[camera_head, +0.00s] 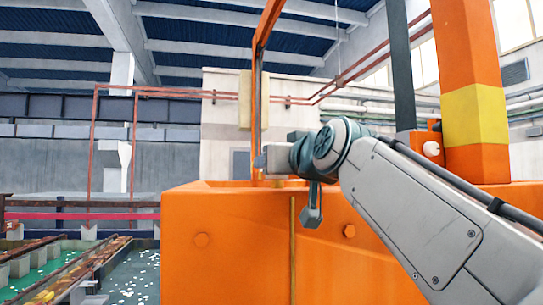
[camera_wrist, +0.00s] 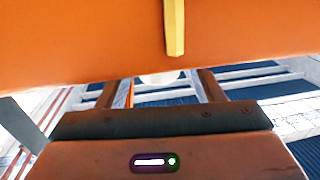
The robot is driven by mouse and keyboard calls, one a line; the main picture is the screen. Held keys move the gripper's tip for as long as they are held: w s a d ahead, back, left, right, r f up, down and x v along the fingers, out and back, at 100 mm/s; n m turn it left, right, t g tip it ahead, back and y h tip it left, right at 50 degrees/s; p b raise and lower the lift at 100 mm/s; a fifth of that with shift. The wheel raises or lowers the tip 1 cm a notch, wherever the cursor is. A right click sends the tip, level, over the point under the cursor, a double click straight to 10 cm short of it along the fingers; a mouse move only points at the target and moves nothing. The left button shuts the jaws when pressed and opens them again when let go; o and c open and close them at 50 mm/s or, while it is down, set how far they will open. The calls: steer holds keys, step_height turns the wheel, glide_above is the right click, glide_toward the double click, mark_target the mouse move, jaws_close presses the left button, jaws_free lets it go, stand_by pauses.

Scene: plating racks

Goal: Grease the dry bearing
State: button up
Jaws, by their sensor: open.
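My gripper (camera_wrist: 158,84) shows in the wrist view with its two reddish-brown fingers spread apart, one on each side. A pale rounded thing (camera_wrist: 159,77) shows between the fingers, partly covered by the orange surface above; I cannot tell what it is or how far away it lies. In the head view my wrist is above the front edge of a large orange housing (camera_head: 225,255), and the fingers cannot be made out clearly there. I cannot pick out a bearing or a grease tool for certain in either view.
A thin yellowish rod (camera_head: 293,250) runs down the housing's front, between round bolt heads. An orange post with a yellow band (camera_head: 474,115) rises at the right, beside a dark upright (camera_head: 399,65). Rails and a green wet floor area (camera_head: 50,268) lie at the lower left.

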steer(key=shift+x, duration=1.05)
steer(key=c, duration=1)
steer(key=shift+d+m+h+p, duration=0.15)
steer(key=shift+m+h+p, duration=0.55)
steer(key=shift+p, duration=0.4)
steer(key=shift+f+m+t+h+p, duration=0.1)
steer(key=shift+m+t+h+p, duration=0.55)
steer(key=shift+h, duration=0.95)
steer(key=shift+g, duration=0.25)
